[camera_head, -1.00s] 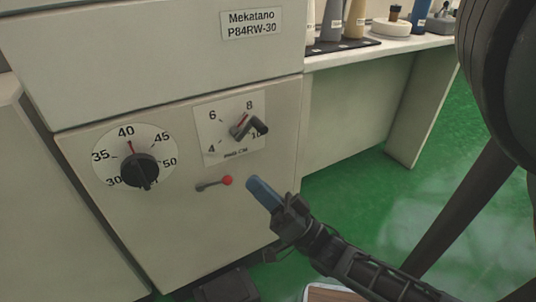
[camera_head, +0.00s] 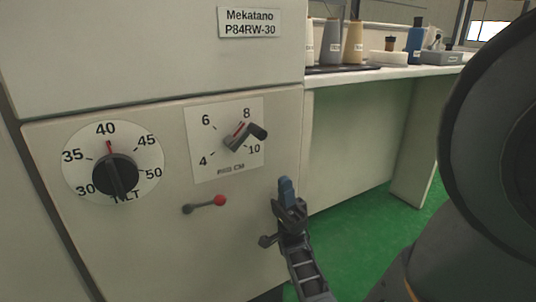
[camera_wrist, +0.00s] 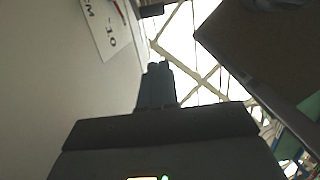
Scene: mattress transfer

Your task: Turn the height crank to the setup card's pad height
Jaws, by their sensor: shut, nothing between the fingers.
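The height crank (camera_head: 254,135) is a dark handle on a white dial plate (camera_head: 203,170) marked 4, 6, 8, 10, with lettering below that is hard to read. Its red pointer is close to 8. My gripper (camera_head: 286,190) is shut and empty, with blue fingertips, below and right of the crank and apart from it. In the wrist view the fingers (camera_wrist: 156,82) are together and point upward, and a corner of the dial plate (camera_wrist: 108,32) with the 10 shows at upper left. No setup card can be made out.
A tilt dial (camera_head: 116,175) with its red pointer near 40 is at left. A small red-knobbed lever (camera_head: 219,200) sits below the crank plate. A bench (camera_head: 390,75) with bottles stands at right. Green floor (camera_head: 370,235) is open below it.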

